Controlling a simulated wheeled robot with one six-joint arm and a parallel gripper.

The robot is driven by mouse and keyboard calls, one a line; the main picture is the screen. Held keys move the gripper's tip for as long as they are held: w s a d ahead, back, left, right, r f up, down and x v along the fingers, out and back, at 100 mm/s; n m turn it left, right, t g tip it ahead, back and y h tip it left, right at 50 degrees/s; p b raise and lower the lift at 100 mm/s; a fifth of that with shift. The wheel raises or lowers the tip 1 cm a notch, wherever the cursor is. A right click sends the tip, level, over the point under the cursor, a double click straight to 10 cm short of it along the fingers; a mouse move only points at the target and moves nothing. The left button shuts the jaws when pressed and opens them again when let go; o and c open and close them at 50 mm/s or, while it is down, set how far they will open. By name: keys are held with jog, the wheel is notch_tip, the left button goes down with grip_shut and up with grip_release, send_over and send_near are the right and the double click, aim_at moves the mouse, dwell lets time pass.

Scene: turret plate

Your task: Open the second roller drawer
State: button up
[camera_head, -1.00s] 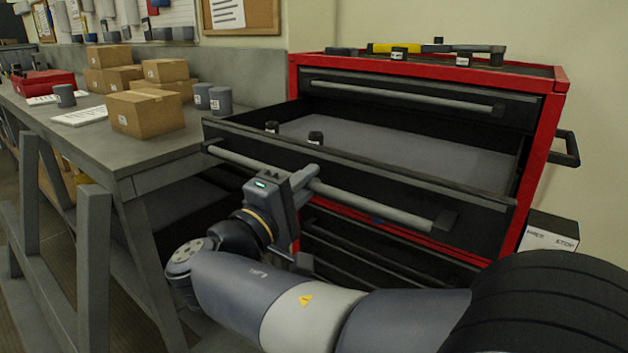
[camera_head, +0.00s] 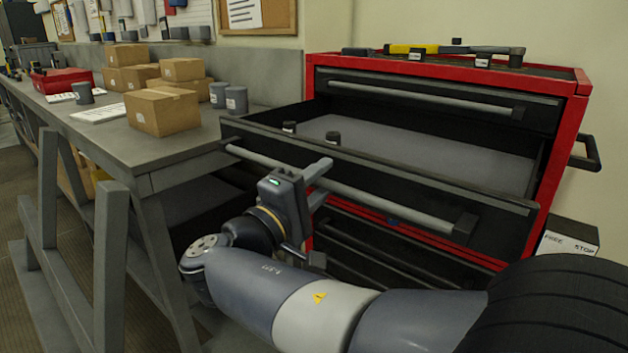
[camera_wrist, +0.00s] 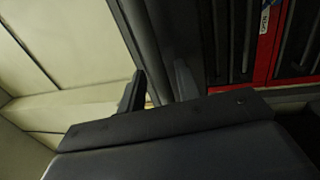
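The second roller drawer (camera_head: 375,171) is pulled well out of the red cabinet, its grey floor showing. Its long grey bar handle (camera_head: 400,206) runs across the front. My gripper (camera_head: 320,215) is at the left half of this handle, its fingers spread apart, one above the bar and one below. In the wrist view my two dark fingers (camera_wrist: 158,90) also stand apart, with dark drawer parts beyond them. I cannot tell whether a finger touches the bar.
The top drawer (camera_head: 430,97) is shut. A hammer-like tool (camera_head: 400,48) and small parts lie on the cabinet (camera_head: 587,100). A grey workbench (camera_head: 160,165) with boxes and cups stands close on the left. A white-fronted box (camera_head: 570,242) is at the right.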

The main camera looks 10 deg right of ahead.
jog(key=p+v, duration=0.1)
jog(key=v, duration=0.9)
jog(key=shift+s+a, duration=0.2)
jog(key=shift+a, duration=0.1)
jog(key=b+x, duration=0.1)
jog(key=x, duration=1)
jog(key=shift+s+d+f, duration=0.1)
jog(key=shift+d, duration=0.1)
jog(key=shift+f, duration=0.1)
